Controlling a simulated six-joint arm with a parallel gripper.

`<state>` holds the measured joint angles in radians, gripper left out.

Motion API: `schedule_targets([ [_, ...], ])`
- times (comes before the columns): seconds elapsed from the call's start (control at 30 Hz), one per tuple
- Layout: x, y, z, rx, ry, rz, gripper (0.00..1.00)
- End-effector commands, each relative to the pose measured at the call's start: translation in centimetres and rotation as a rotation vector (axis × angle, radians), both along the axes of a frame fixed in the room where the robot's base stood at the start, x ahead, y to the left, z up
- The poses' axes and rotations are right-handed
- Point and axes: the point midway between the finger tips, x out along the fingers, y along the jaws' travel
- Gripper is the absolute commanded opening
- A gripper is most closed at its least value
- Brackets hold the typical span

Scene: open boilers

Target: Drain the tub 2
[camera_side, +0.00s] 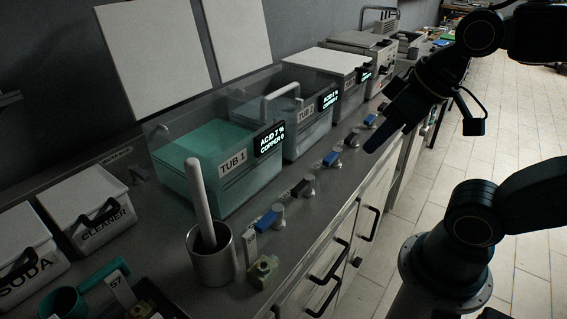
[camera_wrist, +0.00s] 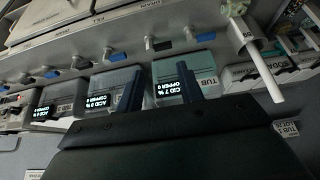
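Tub 2 (camera_side: 302,143) is a clear box on the counter, behind tub 1 in the side view, with a dark display on its front corner. It also shows in the wrist view (camera_wrist: 110,82). A blue valve handle (camera_side: 331,159) and a black one (camera_side: 353,138) sit on the counter front near tub 2. Blue and black handles also show in the wrist view, such as one blue handle (camera_wrist: 118,57). My gripper (camera_wrist: 158,92) is open and empty. It hangs above the counter's front edge in the side view (camera_side: 374,147), apart from the handles.
Tub 1 (camera_side: 230,185) holds greenish liquid; its display reads acid 7 %. A metal cup (camera_side: 211,262) with a white rod stands at the near edge. More handles, one blue (camera_side: 267,220) and one black (camera_side: 299,188), line the counter front. The floor at right is clear.

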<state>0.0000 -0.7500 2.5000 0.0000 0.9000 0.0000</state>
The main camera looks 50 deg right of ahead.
Motion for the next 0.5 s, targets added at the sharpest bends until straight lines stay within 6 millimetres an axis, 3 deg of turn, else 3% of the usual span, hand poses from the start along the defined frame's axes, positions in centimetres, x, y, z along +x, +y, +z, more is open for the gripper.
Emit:
schedule_targets([
  [0.5,0.84,-0.5,0.43,0.015,0.02,-0.056,0.4],
])
